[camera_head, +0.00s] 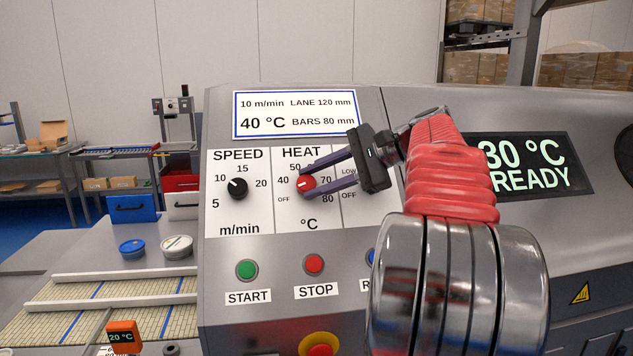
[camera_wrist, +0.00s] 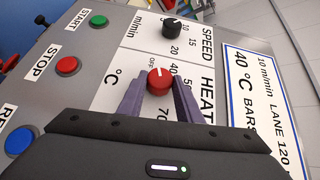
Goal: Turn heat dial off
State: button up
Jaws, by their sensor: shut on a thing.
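The red heat dial (camera_head: 305,184) sits on the white HEAT panel, ringed by printed temperatures and OFF marks. It also shows in the wrist view (camera_wrist: 159,80). My gripper (camera_head: 310,185) reaches in from the right with its two purple fingers on either side of the dial, shut on it. In the wrist view the fingers (camera_wrist: 160,88) flank the dial's lower part. The dial's white mark points roughly left in the head view, toward the 40 and lower OFF side; the exact setting is hard to tell.
The black speed dial (camera_head: 238,187) is left of the heat dial. Below are a green START button (camera_head: 247,269), a red STOP button (camera_head: 314,264) and a partly hidden blue button (camera_head: 370,257). A display (camera_head: 527,163) shows 30 °C READY. A card (camera_head: 296,114) reads 40 °C.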

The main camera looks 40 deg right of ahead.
jog(key=shift+a+f, duration=0.1)
jog(key=shift+f, duration=0.1)
jog(key=o, duration=1)
jog(key=shift+r, duration=0.1)
jog(key=shift+o, duration=0.2)
jog(key=v, duration=1.3)
jog(key=shift+s+d, duration=0.25)
jog(key=shift+s, duration=0.1)
jog(key=shift+r, duration=0.1)
